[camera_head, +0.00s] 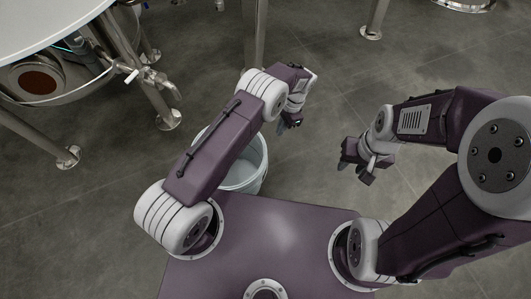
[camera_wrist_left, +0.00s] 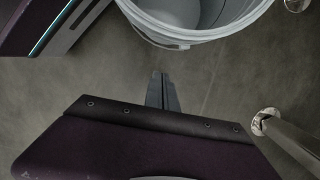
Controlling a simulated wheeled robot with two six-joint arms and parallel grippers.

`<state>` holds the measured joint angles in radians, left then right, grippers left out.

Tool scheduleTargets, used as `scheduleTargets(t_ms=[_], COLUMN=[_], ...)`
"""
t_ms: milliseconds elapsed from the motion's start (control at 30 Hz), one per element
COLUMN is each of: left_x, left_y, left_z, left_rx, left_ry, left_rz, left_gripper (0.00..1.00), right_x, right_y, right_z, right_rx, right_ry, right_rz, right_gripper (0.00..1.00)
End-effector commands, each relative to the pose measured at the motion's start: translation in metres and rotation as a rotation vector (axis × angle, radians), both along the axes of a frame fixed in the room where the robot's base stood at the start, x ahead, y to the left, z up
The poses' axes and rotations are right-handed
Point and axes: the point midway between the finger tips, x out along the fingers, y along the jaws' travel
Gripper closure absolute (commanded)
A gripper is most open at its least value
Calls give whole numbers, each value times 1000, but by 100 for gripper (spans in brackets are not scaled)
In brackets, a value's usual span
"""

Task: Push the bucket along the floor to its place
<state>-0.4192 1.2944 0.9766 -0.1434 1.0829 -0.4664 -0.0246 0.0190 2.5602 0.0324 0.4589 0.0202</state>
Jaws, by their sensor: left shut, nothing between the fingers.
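A pale grey-white bucket (camera_head: 250,172) stands on the floor right in front of my base. My left arm crosses over it and hides part of it in the head view. In the left wrist view the open bucket (camera_wrist_left: 205,33) shows at the top, with its rim and inside visible. My left gripper (camera_head: 290,125) is beyond the bucket, up and to the right of it in the head view. Its fingers (camera_wrist_left: 162,88) are shut and empty, apart from the bucket. My right gripper (camera_head: 358,168) hangs to the right of the bucket, clear of it; its jaw opening is unclear.
A steel tank (camera_head: 60,60) on metal legs stands at the upper left. One leg foot (camera_head: 168,120) is near the bucket's left. Another metal leg (camera_head: 254,35) rises behind my left arm. The tiled floor (camera_head: 335,75) is open beyond my grippers.

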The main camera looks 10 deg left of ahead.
Motion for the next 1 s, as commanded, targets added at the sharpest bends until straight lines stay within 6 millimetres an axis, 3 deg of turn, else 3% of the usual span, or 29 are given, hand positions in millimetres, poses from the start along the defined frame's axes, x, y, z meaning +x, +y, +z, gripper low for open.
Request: scheduleTargets(t_ms=[33,267,367,800,1000], left_x=[-2,-3,-4,-16,-30], left_y=[-1,-4,-2,17,39], left_z=[-12,-14,-24,-117,-112], left_rx=[1,1,2,1,1], left_ry=[4,2,3,4,2], left_rz=[-5,-10,-10,-9,-9], left_gripper=[100,100,100,100,100], right_x=[0,0,0,0,0], right_y=[0,0,0,0,0], right_z=[-10,-12,-18,-74,-81], right_rx=[0,0,0,0,0], right_ry=[0,0,0,0,0], right_rz=[0,0,0,0,0], right_gripper=[64,64,64,64,64])
